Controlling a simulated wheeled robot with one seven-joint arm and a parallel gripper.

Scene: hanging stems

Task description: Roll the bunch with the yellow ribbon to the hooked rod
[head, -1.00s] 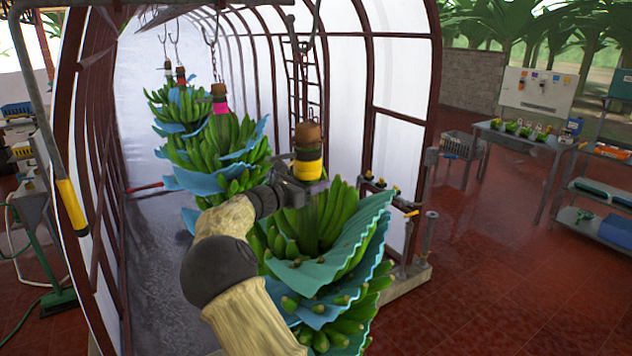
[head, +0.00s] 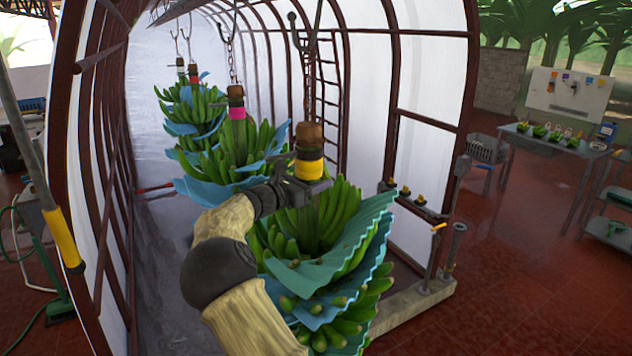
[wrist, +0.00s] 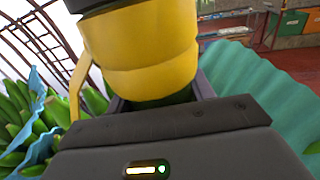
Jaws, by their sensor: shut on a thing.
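The bunch with the yellow ribbon (head: 345,265), green bananas with blue-green sheets between the hands, hangs upright in the middle of the head view. Its yellow ribbon (head: 309,170) wraps the stem below the brown cut end; it also fills the top of the wrist view (wrist: 145,50). My gripper (head: 303,184) is shut on this stem just below the ribbon. In the wrist view my gripper's dark body (wrist: 160,125) hides part of the stem. A grey rod with a yellow sleeve (head: 62,238) stands at the left; its upper end is out of view, so I cannot see a hook.
A bunch with a pink ribbon (head: 237,112) hangs behind, and bunches with red (head: 193,80) and white bands farther back. The arched tunnel frame (head: 460,120) surrounds the row. A low kerb with posts (head: 415,300) is right of my bunch.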

